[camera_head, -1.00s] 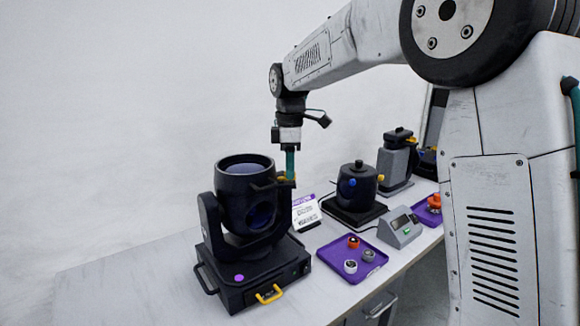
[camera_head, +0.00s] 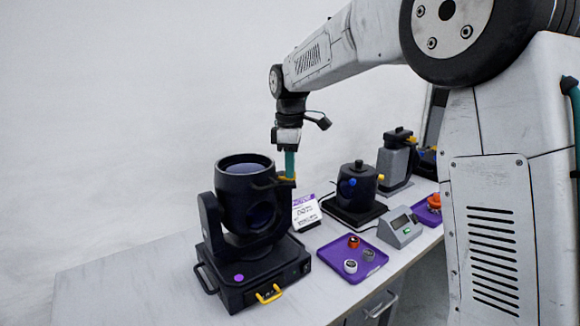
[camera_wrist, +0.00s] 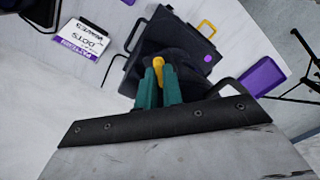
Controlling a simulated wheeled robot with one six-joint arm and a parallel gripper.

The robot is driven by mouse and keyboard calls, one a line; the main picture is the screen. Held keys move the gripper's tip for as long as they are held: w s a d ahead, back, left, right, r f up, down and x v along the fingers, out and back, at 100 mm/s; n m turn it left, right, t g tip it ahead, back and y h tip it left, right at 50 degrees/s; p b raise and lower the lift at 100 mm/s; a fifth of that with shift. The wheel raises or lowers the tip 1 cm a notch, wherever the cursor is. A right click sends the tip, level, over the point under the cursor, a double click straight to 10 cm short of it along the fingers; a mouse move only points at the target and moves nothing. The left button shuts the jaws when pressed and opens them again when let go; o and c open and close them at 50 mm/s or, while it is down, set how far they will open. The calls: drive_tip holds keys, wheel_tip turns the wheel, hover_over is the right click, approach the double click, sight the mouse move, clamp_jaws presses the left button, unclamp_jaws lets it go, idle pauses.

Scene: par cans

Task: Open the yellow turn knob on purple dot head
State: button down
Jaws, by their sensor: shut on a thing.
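The purple dot head (camera_head: 245,196) is a black moving-head lamp on a black base, at the left of the bench in the head view. A purple dot (camera_head: 239,278) marks its base, and the dot also shows in the wrist view (camera_wrist: 208,58). The yellow turn knob (camera_wrist: 158,64) shows between my fingertips in the wrist view. My gripper (camera_head: 288,178) has teal fingers and points down at the right side of the lamp's head. It is shut on the knob (camera_head: 286,180). The fingers hide part of the knob.
A purple tray (camera_head: 330,259) with several small round parts lies right of the lamp. A white card (camera_head: 306,212) stands behind it. A grey device (camera_head: 400,231) and another black lamp head (camera_head: 357,190) stand further right. The bench's left end is bare.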

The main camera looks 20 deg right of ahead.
drive_tip(key=m, duration=1.2)
drive_tip(key=shift+m, duration=2.2)
drive_tip(key=shift+r, duration=0.1)
drive_tip(key=c, duration=1.5)
unclamp_jaws()
drive_tip(key=shift+c, duration=0.2)
